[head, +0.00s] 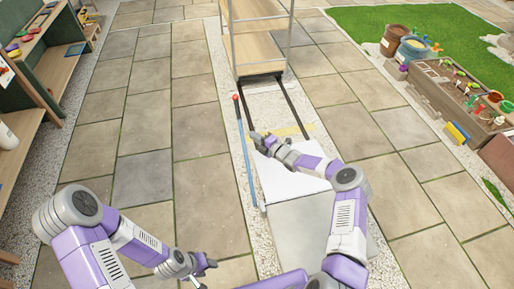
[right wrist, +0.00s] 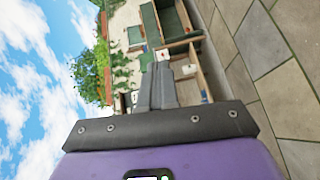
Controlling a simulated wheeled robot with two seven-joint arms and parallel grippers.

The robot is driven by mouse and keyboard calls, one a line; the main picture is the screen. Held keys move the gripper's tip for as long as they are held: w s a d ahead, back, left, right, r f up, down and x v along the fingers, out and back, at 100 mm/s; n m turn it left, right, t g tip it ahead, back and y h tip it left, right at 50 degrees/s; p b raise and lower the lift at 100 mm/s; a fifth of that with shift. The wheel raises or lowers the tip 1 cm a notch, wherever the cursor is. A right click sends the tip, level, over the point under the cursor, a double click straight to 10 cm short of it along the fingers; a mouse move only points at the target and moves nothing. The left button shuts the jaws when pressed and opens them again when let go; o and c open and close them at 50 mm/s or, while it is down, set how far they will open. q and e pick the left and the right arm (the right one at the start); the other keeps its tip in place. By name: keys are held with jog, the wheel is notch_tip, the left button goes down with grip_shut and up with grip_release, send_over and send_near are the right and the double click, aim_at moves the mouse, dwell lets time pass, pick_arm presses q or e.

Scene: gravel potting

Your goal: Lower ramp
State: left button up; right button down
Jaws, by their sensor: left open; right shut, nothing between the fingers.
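A pale flat panel (head: 283,182) that may be the ramp lies in the middle of the head view, with a grey slab (head: 300,240) in front of it. Whether the panel is raised or flat I cannot tell. A blue bar with a red tip (head: 245,150) runs along its left side. My right gripper (head: 258,138) is over the panel's far left end, near the bar but seemingly apart from it; its fingers (right wrist: 160,85) show shut and empty in the right wrist view. My left gripper (head: 208,264) is open and empty over the paving at the bottom.
A wooden shelf rack (head: 257,50) stands at the back, with two dark rails (head: 293,108) running towards me. Shelves (head: 65,70) stand at left; a wooden planter box (head: 440,95) stands at right. Paving (head: 185,120) is clear.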

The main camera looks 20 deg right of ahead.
jog(key=shift+w+d+f+b, duration=0.15)
jog(key=shift+w+b, duration=0.45)
jog(key=shift+w, duration=0.85)
jog(key=shift+w+a+f+b, duration=0.15)
jog(key=shift+w+b, duration=0.45)
jog(key=shift+w, duration=0.8)
jog(key=shift+d, duration=0.1)
